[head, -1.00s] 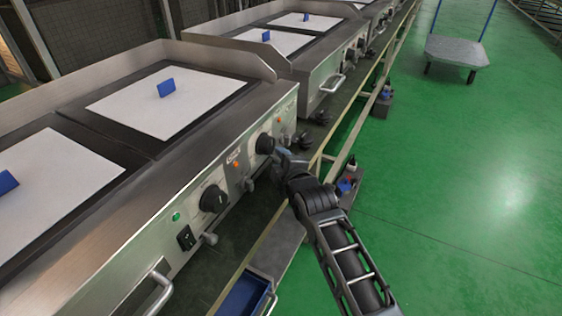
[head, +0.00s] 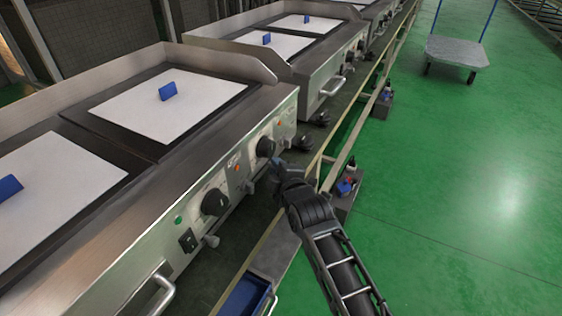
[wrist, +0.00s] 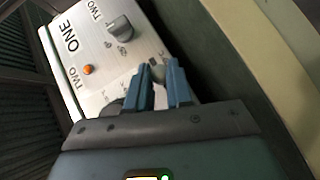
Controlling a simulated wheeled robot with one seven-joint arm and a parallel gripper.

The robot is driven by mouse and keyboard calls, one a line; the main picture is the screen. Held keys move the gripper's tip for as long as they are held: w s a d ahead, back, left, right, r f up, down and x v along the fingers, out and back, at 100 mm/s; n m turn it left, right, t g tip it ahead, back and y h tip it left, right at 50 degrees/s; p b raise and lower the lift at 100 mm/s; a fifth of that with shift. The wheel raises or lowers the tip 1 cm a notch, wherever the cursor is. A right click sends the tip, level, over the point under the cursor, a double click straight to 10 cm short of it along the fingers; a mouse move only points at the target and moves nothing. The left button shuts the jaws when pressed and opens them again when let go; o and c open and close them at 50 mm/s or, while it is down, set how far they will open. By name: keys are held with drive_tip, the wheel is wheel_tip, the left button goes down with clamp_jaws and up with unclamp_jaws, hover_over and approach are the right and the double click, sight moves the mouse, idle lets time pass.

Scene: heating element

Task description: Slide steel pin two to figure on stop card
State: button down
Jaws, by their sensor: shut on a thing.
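My gripper (head: 275,165) is at the griddle's front panel, just below the right black knob (head: 265,147). In the wrist view its two blue fingers (wrist: 166,82) are shut on a small grey rounded tip, the steel pin (wrist: 158,72). Most of the pin is hidden by the fingers. A pale lettered face (wrist: 100,50) beside the fingers reads ONE and TWO. Smaller marks near the fingertips are too small to read, so I cannot tell which figure the pin is at.
An orange lamp (head: 238,168) and the left black knob (head: 215,202) are on the same panel. A bar handle (head: 155,292) juts out at lower left. A rail (head: 262,245) runs below the griddles. The green floor (head: 450,190) at right is open.

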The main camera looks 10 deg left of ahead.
drive_tip(key=shift+s+a, duration=0.3)
drive_tip(key=shift+s, duration=0.65)
drive_tip(key=c, duration=1)
unclamp_jaws()
drive_tip(key=p+v, duration=0.2)
drive_tip(key=v, duration=0.5)
drive_tip(key=shift+s+d, duration=0.15)
drive_tip(key=shift+s, duration=0.2)
drive_tip(key=shift+r, duration=0.1)
